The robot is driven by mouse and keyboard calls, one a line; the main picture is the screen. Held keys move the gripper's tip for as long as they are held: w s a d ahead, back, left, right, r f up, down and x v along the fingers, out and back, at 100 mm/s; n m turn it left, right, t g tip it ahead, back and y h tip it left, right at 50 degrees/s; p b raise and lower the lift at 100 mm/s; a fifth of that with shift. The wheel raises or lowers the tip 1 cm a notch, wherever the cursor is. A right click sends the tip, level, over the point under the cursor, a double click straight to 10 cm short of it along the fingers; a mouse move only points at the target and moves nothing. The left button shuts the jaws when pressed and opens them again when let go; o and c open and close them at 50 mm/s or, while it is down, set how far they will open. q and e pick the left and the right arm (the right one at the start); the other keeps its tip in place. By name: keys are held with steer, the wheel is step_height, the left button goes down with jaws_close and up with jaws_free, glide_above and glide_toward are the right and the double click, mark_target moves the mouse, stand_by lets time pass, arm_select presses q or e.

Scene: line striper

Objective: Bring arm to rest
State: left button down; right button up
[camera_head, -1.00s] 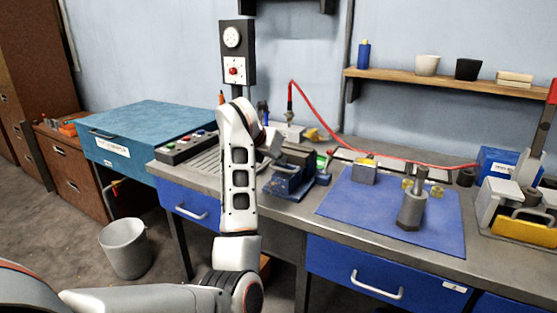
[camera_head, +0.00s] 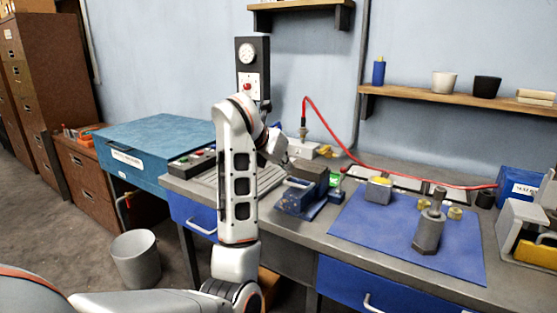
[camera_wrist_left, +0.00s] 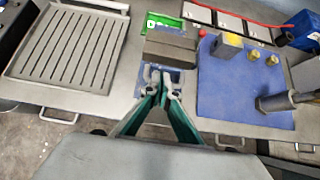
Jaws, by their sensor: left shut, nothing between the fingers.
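My left arm (camera_head: 238,175) rises from the bottom of the head view and bends at the top towards the bench. In that view its gripper is mostly hidden behind the arm. In the left wrist view my left gripper (camera_wrist_left: 161,90) shows with its fingers together and nothing between them. It points at the vise (camera_wrist_left: 172,47) on the bench; I cannot tell how far above the bench it is. The vise also shows in the head view (camera_head: 303,185), right of my arm. My right gripper is not in view.
A blue mat (camera_head: 380,236) holds a metal cylinder with a stem (camera_head: 429,228) and small brass parts. A slatted tray (camera_wrist_left: 68,45) lies left of the vise. A red hose (camera_head: 345,148) arcs over the bench. A grey bin (camera_head: 136,257) stands on the floor.

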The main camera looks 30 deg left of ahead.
arm_select(q)
steer(key=shift+v, duration=2.45)
